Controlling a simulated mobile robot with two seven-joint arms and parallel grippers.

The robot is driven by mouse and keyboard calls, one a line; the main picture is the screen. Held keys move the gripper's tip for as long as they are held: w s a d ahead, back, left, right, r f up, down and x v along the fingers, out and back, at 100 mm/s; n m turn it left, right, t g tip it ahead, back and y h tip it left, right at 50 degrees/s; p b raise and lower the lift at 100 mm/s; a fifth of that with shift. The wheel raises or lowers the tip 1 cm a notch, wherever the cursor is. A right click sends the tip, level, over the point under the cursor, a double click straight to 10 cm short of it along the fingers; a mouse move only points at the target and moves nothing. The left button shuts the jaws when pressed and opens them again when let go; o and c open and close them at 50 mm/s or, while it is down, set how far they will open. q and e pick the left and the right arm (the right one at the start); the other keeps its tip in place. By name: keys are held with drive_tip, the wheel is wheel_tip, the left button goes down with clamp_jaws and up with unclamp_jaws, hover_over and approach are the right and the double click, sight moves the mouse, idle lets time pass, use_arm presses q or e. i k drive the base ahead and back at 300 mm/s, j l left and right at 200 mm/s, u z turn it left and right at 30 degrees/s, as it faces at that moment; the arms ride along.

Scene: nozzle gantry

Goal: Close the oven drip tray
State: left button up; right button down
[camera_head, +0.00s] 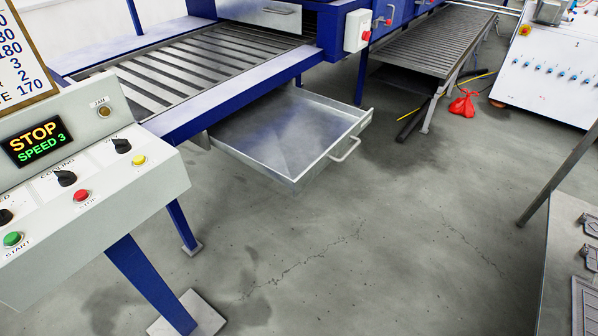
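The oven drip tray (300,178) is a shallow grey metal drawer pulled out from under the blue-framed conveyor oven. Its far left part goes under the blue frame. A bar handle (346,150) is on its outer right side. The tray hangs above the floor and looks empty apart from a faint bluish sheen on its bottom. Neither of my grippers is in the picture.
A control panel (85,165) reading STOP SPEED 3 fills the left. The floor (370,255) in front of the tray is clear. A red cloth-like item (463,103) lies farther back. A white cabinet (550,65) and a grey bench (568,250) stand right.

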sight(290, 133)
drive_tip(key=i+j, duration=0.6)
drive_tip(key=i, duration=0.2)
drive_tip(key=l+z, duration=0.05)
